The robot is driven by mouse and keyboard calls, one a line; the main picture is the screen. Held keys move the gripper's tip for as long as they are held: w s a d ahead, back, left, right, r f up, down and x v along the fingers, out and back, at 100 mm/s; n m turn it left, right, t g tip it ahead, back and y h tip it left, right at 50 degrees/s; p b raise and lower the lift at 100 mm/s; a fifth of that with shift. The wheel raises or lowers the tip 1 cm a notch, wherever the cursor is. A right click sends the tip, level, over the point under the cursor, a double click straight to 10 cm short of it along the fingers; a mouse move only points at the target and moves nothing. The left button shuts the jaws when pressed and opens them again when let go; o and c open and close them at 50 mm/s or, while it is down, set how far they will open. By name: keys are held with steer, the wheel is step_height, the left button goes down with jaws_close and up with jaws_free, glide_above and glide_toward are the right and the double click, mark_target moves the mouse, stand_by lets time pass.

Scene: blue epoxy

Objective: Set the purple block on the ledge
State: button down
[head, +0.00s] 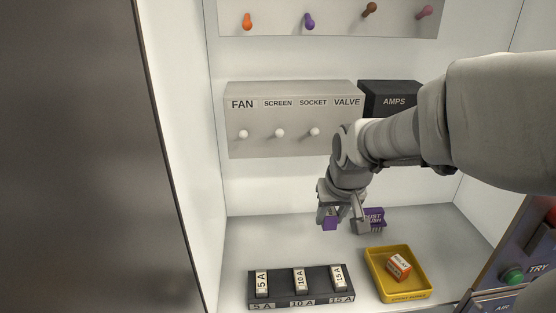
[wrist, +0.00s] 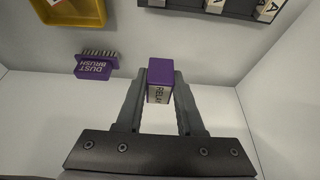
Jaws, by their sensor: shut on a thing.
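The purple block (head: 330,223) is small, with a white label lettered like "RELAY" on one side. It also shows in the wrist view (wrist: 161,72), upright between the fingertips. My gripper (wrist: 161,88) is shut on it, one finger on each side. In the head view my gripper (head: 331,212) points down and holds the block above the pale cabinet floor, left of the dust brush. I cannot tell for sure which surface is the ledge; the grey box (head: 290,149) on the back wall has a narrow top.
A purple dust brush (head: 375,216) lies on the floor behind a yellow tray (head: 424,287) holding an orange-and-white relay (head: 398,266). A dark fuse rack (head: 318,287) with labelled fuses stands at front left. A black AMPS box (head: 395,101) and coloured pegs are on the wall.

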glide_above(276, 252)
steer(key=s, duration=0.1)
steer(key=f, duration=0.7)
steer(key=shift+s, duration=0.2)
steer(key=shift+f, duration=1.85)
steer(key=shift+f, duration=0.2)
steer(key=c, duration=0.5)
jaws_free()
steer(key=shift+r, duration=0.2)
